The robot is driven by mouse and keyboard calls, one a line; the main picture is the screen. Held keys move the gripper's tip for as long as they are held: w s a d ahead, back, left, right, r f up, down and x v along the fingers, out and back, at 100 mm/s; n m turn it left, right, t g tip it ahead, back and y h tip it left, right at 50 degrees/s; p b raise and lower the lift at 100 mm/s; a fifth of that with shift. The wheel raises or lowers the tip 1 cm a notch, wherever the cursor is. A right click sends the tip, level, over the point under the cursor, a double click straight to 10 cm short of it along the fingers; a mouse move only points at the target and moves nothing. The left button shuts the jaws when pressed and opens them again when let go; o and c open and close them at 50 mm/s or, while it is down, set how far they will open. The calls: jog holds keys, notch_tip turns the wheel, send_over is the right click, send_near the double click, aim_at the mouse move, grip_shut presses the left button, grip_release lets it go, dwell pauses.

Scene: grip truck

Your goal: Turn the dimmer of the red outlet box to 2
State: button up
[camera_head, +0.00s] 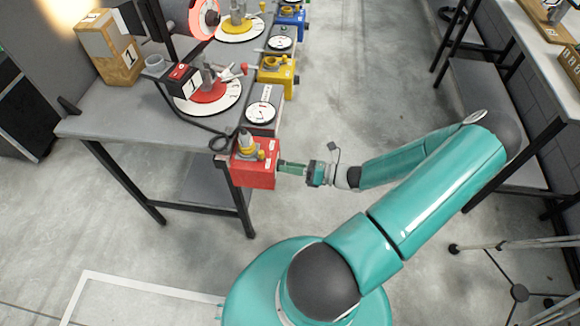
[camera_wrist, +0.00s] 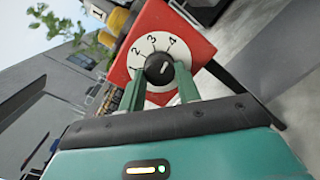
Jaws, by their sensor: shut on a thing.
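The red outlet box (camera_head: 251,170) hangs at the near corner of the grey bench in the head view, with a yellow and grey plug on its top. In the wrist view the red outlet box (camera_wrist: 193,28) shows its face tilted, with a white dial marked 1, 2, 3, 4 and a dark round dimmer knob (camera_wrist: 160,67) with a light pointer mark. My gripper (camera_wrist: 159,82) has its two green fingers on either side of the knob, shut on it. The pointer's exact setting is too small to tell. In the head view my gripper (camera_head: 283,167) reaches the box from the right.
The grey bench (camera_head: 120,122) holds a black and red box marked 1 (camera_head: 184,83), a wooden block (camera_head: 110,48), a white gauge (camera_head: 262,113) and a yellow outlet box (camera_head: 277,72). A tripod stand (camera_head: 519,293) stands at right. The floor between is clear.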

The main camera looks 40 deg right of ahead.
jog(key=shift+n, duration=0.3)
jog(key=shift+w+d+f+n+y, duration=0.1)
jog(key=shift+n+y, duration=0.25)
jog(key=shift+n, duration=3.5)
jog(key=shift+d+f+n+y, duration=0.1)
jog(key=shift+n+y, duration=0.25)
jog(key=shift+n, duration=3.5)
jog(key=shift+n, duration=0.3)
jog(key=o, duration=1)
jog(key=shift+r, duration=0.1)
